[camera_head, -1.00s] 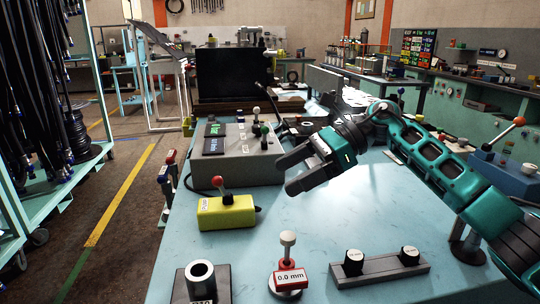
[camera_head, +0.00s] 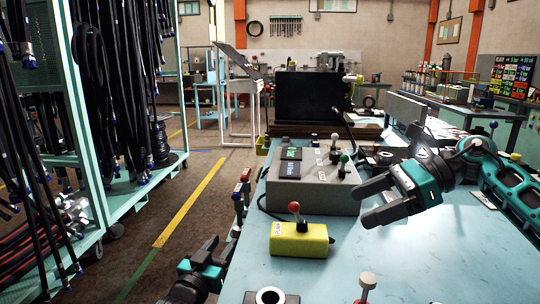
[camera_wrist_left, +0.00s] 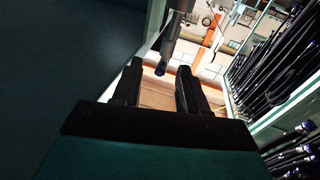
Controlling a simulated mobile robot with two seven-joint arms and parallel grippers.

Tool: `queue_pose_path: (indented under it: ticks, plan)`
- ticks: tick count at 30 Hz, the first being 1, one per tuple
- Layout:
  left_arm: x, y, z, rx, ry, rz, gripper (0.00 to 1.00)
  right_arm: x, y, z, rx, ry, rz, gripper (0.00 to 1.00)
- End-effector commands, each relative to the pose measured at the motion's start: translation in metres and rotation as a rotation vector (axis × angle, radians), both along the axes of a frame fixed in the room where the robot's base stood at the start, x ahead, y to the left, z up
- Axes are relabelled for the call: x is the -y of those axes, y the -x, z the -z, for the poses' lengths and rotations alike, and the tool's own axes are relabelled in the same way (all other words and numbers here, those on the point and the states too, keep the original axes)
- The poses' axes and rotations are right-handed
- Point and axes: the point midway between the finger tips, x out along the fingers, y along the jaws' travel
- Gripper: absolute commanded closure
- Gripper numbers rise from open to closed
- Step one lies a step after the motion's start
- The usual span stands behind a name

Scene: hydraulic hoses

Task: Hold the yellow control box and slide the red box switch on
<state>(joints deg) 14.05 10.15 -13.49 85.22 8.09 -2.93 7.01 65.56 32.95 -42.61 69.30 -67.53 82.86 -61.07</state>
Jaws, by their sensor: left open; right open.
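The yellow control box (camera_head: 299,240) lies on the light blue table, with a red-knobbed lever (camera_head: 294,208) upright on its top and a label on its left end. My right gripper (camera_head: 362,204) is open and empty above the table, to the right of the yellow box and apart from it. My left gripper (camera_head: 211,246) is low at the table's left edge, left of the yellow box and empty. In the left wrist view its two open fingers (camera_wrist_left: 160,88) have nothing between them; the yellow box is not seen there.
A grey control box (camera_head: 315,190) with levers stands behind the yellow box. Red and blue handled levers (camera_head: 240,186) stand at the table's left edge, near my left gripper. A grey ring part (camera_head: 270,297) and a knobbed lever (camera_head: 367,283) are at the front. A hose rack (camera_head: 100,120) stands at left.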

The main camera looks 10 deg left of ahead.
Motion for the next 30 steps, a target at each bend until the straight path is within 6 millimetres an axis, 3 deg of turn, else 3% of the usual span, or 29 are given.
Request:
queue_pose_path:
  ticks: [1,4,8,13,18,21,24,27,30]
  plan:
    - [-0.004,-0.019,-0.024,0.052,0.010,-0.005,0.57,0.000,0.000,0.000,0.000,0.000,0.000,0.12]
    - [-0.005,-0.046,-0.070,0.164,0.002,-0.001,0.57,0.000,0.000,0.000,0.000,0.000,0.000,0.12]
    - [0.021,-0.062,-0.142,0.383,-0.133,0.045,0.57,0.000,0.000,0.000,0.000,0.000,0.000,0.12]
    - [0.082,-0.050,-0.222,0.728,-0.419,0.135,0.57,0.000,0.000,0.000,0.000,0.000,0.000,0.12]
    - [0.153,-0.012,-0.284,1.145,-0.754,0.247,0.57,0.000,0.000,0.000,0.000,0.000,0.000,0.12]
    - [0.192,0.016,-0.302,1.408,-0.965,0.325,0.57,0.000,0.000,0.000,0.000,0.000,0.000,0.12]
    - [0.221,0.043,-0.305,1.668,-1.170,0.416,0.57,0.000,0.000,0.000,0.000,0.000,0.000,0.12]
    - [0.238,0.063,-0.298,1.918,-1.373,0.528,0.57,0.000,0.000,0.000,0.000,0.000,0.000,0.12]
    - [0.240,0.075,-0.282,2.149,-1.569,0.670,0.57,0.000,0.000,0.000,0.000,0.000,0.000,0.12]
